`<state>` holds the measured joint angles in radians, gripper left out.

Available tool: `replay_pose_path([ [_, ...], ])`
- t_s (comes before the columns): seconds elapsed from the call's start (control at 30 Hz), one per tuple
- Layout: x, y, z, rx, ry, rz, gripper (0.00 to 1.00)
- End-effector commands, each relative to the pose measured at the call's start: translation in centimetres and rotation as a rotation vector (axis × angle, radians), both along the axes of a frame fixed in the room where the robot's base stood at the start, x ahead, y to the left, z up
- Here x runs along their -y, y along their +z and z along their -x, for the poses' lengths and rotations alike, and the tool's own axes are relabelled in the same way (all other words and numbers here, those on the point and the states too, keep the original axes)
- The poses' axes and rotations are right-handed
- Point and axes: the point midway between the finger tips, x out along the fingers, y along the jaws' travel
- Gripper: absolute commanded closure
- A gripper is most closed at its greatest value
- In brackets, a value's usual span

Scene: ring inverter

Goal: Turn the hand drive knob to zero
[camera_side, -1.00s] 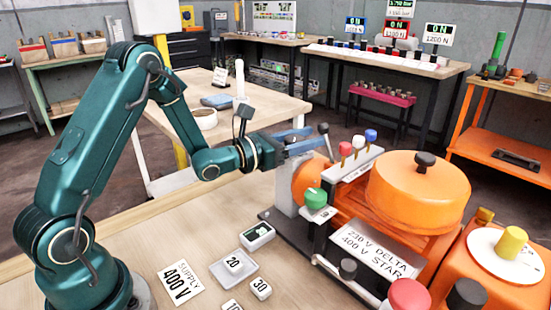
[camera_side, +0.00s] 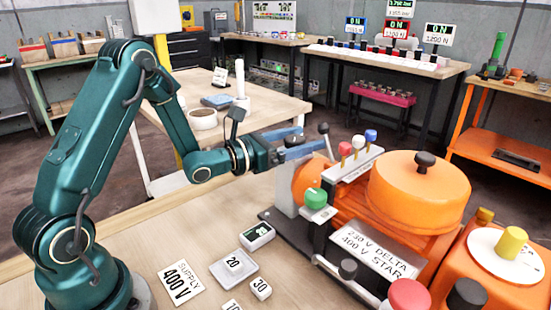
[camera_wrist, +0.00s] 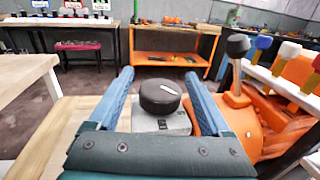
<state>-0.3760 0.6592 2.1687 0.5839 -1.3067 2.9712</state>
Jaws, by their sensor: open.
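A black round knob (camera_wrist: 160,96) with a short white mark sits on top of a grey post (camera_wrist: 160,124) in the wrist view. The mark lies off-centre, towards the knob's upper right. I take this as the hand drive knob, but no readable label confirms it. My gripper (camera_wrist: 158,75) is open, with one blue finger on each side of the knob and a visible gap on both sides. In the side view my gripper (camera_side: 306,143) is above the grey post (camera_side: 287,191), left of the orange machine (camera_side: 418,190).
A black-tipped lever (camera_wrist: 237,62) stands close to my right finger. Red, white and blue levers (camera_side: 358,145) and a green knob (camera_side: 315,198) are beside the orange machine. Number blocks (camera_side: 233,266) and a supply card (camera_side: 178,286) lie on the bench.

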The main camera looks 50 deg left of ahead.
Motion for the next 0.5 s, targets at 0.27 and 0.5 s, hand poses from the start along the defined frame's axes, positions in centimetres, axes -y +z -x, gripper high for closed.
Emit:
replay_pose_path([
  [0.27, -0.7, 0.1, 2.9, -0.002, 0.001, 0.003, 0.18],
  [0.5, -0.7, 0.2, 3.4, -0.001, -0.002, 0.003, 0.18],
])
